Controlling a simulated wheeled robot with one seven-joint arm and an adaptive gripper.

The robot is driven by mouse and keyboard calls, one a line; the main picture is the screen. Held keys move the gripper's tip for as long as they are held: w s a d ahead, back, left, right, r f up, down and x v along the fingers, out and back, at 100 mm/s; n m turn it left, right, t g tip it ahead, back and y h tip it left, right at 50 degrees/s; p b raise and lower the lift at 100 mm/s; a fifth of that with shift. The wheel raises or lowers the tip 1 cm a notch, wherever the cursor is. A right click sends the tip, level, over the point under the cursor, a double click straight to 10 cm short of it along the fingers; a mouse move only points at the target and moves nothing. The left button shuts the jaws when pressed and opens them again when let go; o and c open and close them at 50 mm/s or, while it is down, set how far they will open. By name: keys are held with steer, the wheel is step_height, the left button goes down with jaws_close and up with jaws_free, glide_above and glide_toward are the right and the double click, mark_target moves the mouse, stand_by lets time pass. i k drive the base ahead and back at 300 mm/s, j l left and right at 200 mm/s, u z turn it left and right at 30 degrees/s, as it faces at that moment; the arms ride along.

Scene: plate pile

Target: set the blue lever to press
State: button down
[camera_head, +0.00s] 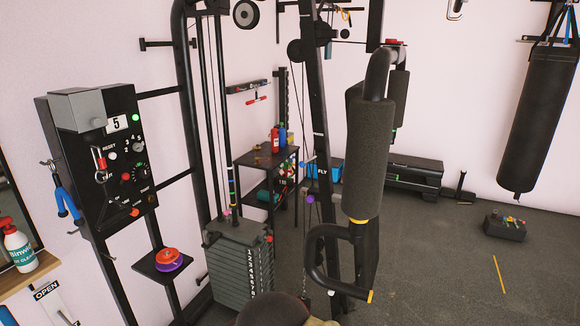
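A weight machine with a dark upright post (320,130) stands in the middle of the view. A small white label reading FLY (322,173) is on this post. A small blue-violet piece (309,198) shows just left of the post below the label; I cannot tell for sure whether it is the blue lever. No label reading PRESS is legible. My gripper is not in view. A dark rounded shape (275,309) is cut off at the bottom edge; I cannot tell what it is.
A padded machine arm (367,160) with a looped handle (325,262) stands right of the post. A numbered weight stack (240,262) stands left of it. A control panel (75,150) is at the left. The floor at the right is mostly open, with a black box (505,228).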

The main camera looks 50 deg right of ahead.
mark_target(318, 154)
steer(key=i+j+z, duration=0.15)
steer(key=i+z, duration=0.3)
steer(key=i+j+z, duration=0.3)
steer(key=i+z, duration=0.15)
steer(key=i+j+z, duration=0.45)
